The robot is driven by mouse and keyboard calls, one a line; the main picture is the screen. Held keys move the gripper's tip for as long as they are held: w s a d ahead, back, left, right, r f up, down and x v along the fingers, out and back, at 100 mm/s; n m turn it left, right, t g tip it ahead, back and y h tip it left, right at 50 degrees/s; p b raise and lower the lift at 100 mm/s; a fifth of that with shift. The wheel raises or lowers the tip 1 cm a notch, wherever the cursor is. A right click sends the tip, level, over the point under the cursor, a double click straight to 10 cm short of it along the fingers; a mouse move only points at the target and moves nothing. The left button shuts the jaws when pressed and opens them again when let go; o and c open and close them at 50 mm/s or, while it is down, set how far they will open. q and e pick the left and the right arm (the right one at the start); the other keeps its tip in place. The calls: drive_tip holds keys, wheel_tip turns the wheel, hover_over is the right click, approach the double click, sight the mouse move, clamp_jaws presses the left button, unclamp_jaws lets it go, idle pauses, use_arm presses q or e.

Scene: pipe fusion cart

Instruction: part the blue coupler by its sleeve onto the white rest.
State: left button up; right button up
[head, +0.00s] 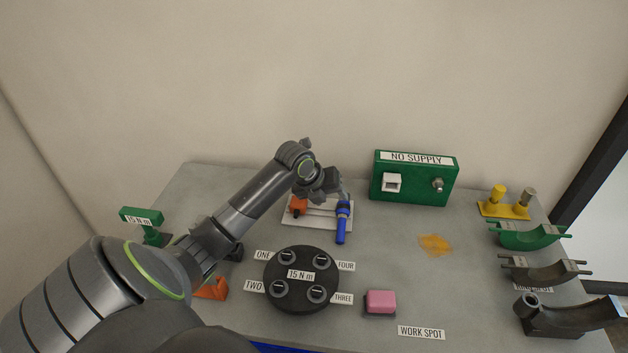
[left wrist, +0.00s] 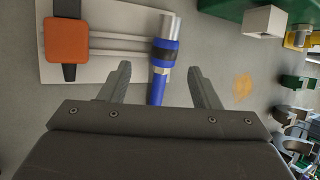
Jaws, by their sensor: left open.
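The blue coupler (head: 341,228) lies at the right end of a white plate (head: 290,219) on the grey table, its lower part reaching past the plate's edge. In the left wrist view the coupler (left wrist: 157,88) has a silver upper end, a dark band and a blue body. My left gripper (left wrist: 158,82) is open, one finger on each side of the blue body, with gaps on both sides. In the head view my left wrist hangs over the plate and hides part of it. I cannot tell which white piece is the rest. My right gripper is not in view.
An orange block (left wrist: 67,40) sits on the plate's left side. A green box (head: 414,180) marked NO SUPPLY bears a white block (head: 392,183). A black round dial (head: 300,295) and pink block (head: 381,301) stand in front. Several cradles line the right edge.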

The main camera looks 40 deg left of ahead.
use_arm(q)
drive_tip(key=d+b+v, duration=0.1)
drive_tip(key=v, duration=0.9)
drive_tip(key=shift+a+r, duration=0.25)
drive_tip(key=shift+a, duration=0.2)
drive_tip(key=shift+s, duration=0.1)
